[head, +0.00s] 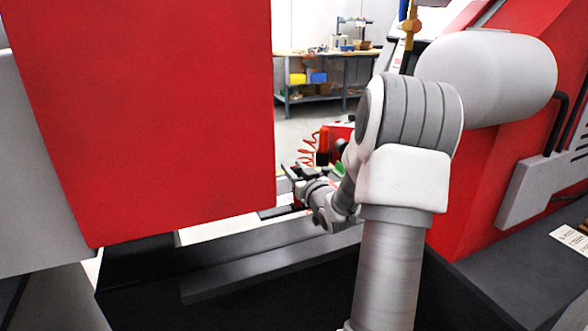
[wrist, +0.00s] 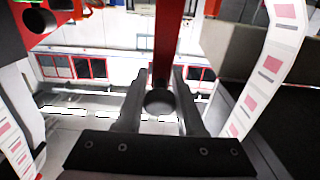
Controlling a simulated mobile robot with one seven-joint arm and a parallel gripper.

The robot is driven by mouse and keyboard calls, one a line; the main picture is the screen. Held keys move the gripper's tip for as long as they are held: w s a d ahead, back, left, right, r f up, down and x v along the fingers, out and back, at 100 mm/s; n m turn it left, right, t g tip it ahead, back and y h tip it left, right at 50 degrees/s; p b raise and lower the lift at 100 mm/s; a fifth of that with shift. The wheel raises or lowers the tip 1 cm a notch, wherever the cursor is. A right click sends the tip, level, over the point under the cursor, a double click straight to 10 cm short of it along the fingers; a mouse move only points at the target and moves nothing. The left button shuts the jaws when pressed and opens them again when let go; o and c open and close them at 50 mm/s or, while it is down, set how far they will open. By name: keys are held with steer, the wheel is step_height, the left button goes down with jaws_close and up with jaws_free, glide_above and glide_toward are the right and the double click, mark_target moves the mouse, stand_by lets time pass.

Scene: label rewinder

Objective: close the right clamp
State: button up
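In the wrist view, a red bar (wrist: 167,45) comes down from the top and ends at a dark round knob (wrist: 159,101). It looks like a clamp lever, but I cannot tell for certain that it is the right clamp's. My gripper (wrist: 158,75) has its two grey fingers apart, one on each side of the knob. The knob sits in or just beyond the gap; firm contact does not show. In the head view, my gripper (head: 300,183) is beyond the dark rail, partly hidden by my wrist. The clamp is not clearly visible there.
A large red panel (head: 150,120) fills the left of the head view. Red machine housing (head: 478,190) stands at right, with a grey cylinder (head: 500,68). A dark rail (head: 250,250) crosses below. Printed label strips (wrist: 270,65) hang at the wrist view's sides. A workbench (head: 330,60) stands far back.

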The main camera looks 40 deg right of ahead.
jaws_close()
stand_by(1.0)
